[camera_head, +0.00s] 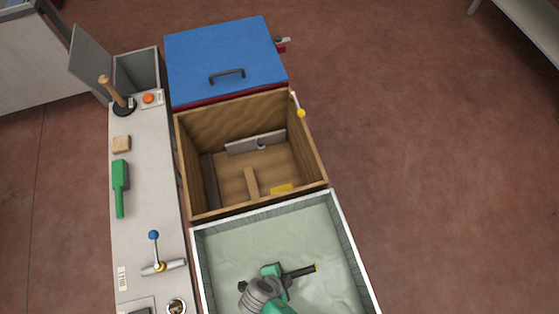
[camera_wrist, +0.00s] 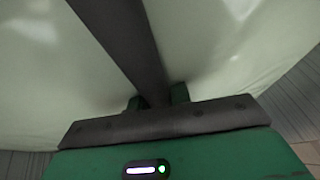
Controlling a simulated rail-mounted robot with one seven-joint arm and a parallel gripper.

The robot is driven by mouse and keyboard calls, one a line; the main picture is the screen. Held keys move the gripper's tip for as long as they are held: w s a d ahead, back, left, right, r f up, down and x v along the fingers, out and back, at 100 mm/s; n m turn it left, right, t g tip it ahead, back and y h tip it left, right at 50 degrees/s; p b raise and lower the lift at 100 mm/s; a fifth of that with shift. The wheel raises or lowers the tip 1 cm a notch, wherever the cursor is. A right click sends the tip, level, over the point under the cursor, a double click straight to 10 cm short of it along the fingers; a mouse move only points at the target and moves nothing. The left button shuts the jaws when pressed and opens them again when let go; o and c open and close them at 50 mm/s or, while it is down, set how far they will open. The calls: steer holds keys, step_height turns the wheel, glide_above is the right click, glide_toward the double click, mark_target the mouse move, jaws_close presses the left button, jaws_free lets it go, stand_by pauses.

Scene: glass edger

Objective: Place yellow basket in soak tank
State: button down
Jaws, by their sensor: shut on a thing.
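My gripper (camera_head: 277,282) is low over the tank (camera_head: 352,250) of pale green liquid, at the bottom of the head view. In the wrist view, the bar (camera_wrist: 127,40) runs between the fingers of my gripper (camera_wrist: 157,98) toward the upper left, over pale liquid. No basket body shows clearly, and I cannot tell whether the bar belongs to the yellow basket.
A blue lid (camera_head: 222,62) with a dark handle covers the bin behind the wooden box. The left counter (camera_head: 142,205) holds a plunger (camera_head: 112,95), a green tool (camera_head: 120,185), a wooden block (camera_head: 121,144) and a blue-knobbed lever (camera_head: 155,248). The floor at right is clear.

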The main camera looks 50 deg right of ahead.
step_height(320, 180, down, 10)
steer(key=b, duration=0.3)
steer(key=shift+r+b, duration=0.1)
steer(key=shift+b, duration=0.2)
steer(key=c, duration=1.3)
jaws_free()
steer(key=p+v, duration=0.3)
steer(key=v, duration=0.9)
steer(key=shift+p, duration=0.4)
